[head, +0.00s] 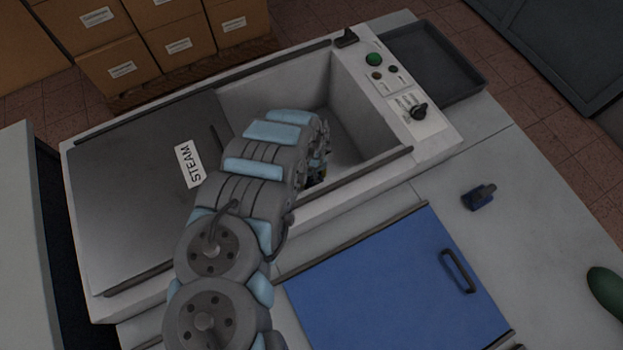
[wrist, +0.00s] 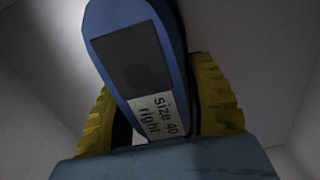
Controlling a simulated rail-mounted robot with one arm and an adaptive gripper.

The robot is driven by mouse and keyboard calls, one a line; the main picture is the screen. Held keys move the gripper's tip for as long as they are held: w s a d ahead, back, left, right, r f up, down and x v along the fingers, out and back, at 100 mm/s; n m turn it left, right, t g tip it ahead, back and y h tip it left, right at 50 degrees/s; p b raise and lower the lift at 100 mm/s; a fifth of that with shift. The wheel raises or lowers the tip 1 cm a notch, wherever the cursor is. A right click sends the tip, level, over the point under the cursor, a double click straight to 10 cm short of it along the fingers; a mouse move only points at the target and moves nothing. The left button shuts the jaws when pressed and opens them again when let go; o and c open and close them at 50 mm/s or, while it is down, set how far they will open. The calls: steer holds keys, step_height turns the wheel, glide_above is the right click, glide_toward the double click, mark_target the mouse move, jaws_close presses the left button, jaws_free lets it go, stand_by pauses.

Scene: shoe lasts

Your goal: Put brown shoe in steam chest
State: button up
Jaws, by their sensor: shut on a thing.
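The steam chest (head: 363,108) is the pale box in the head view, its dark lid (head: 120,205) marked STEAM slid to the left, so the right part is open. My gripper (wrist: 160,112) is shut, its yellow pads on both sides of a blue shoe last (wrist: 172,42) with a dark patch and a label reading "Size 40 right". Pale walls surround it in the wrist view. In the head view my gripper (head: 317,174) is at the chest opening, mostly behind my arm; the held last is hidden there. I see no brown surface on it.
A control panel (head: 396,88) with a green button and a black knob borders the opening on the right. A blue panel with a handle (head: 385,285) lies in front. A small blue object (head: 479,197) and a green object (head: 606,290) stand at right. Cardboard boxes (head: 155,40) are behind.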

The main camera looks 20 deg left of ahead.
steer(key=shift+f, duration=0.95)
steer(key=o, duration=1.2)
steer(key=shift+w+r, duration=0.1)
steer(key=shift+r, duration=0.05)
steer(key=shift+r+p, duration=1.6)
steer(key=shift+r, duration=4.3)
